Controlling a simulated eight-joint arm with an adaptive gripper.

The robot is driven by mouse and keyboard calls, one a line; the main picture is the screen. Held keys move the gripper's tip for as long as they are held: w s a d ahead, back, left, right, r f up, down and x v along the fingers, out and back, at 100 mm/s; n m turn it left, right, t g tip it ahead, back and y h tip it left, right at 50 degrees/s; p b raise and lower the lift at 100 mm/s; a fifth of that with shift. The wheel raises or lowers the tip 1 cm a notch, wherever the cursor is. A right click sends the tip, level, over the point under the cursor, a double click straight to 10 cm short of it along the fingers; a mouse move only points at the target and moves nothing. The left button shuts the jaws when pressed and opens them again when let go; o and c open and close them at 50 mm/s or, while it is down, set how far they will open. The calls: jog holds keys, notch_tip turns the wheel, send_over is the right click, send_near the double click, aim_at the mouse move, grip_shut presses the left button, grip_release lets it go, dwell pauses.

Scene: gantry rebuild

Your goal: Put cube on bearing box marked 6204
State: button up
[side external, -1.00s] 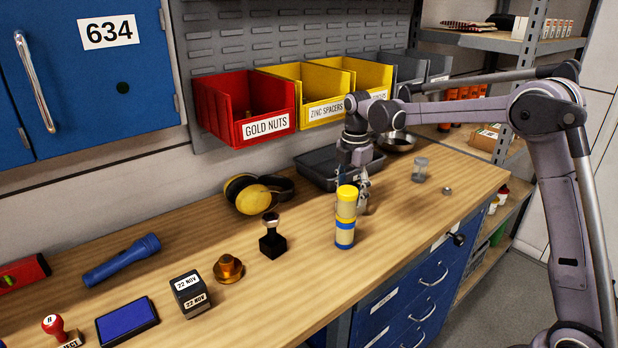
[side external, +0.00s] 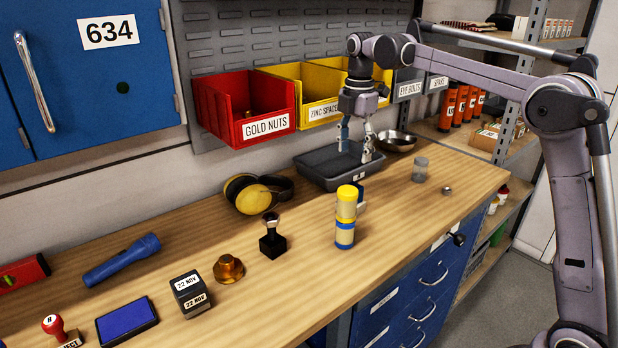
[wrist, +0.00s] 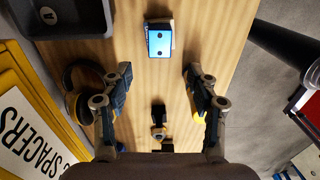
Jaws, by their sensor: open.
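My gripper (side external: 355,146) is open and empty, raised over the bench near the dark tray. In the wrist view its two fingers (wrist: 158,74) are spread wide with nothing between the tips. A small blue block with two dark dots (wrist: 159,40) lies ahead of the fingertips, with a pale part beside it; I cannot tell if this is the cube alone or the cube on a box. No 6204 marking is readable.
Bins (side external: 262,128) hang on the wall behind. Bare wood lies toward the front edge.

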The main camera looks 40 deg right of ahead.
jog(key=s+a+f+m+t, duration=0.2)
jog(key=s+f+m, duration=0.1)
jog(key=s+m, duration=0.3)
jog(key=s+a+f+m+t, duration=0.2)
jog(key=s+m, duration=0.4)
jog(key=s, duration=0.3)
jog(key=s+a+f+m+t, duration=0.3)
jog(key=s+a+f+m, duration=0.1)
jog(key=s, duration=0.3)
jog(key=shift+s+a+f+m, duration=0.2)
jog(key=shift+s+f+m, duration=0.1)
jog(key=shift+m, duration=0.6)
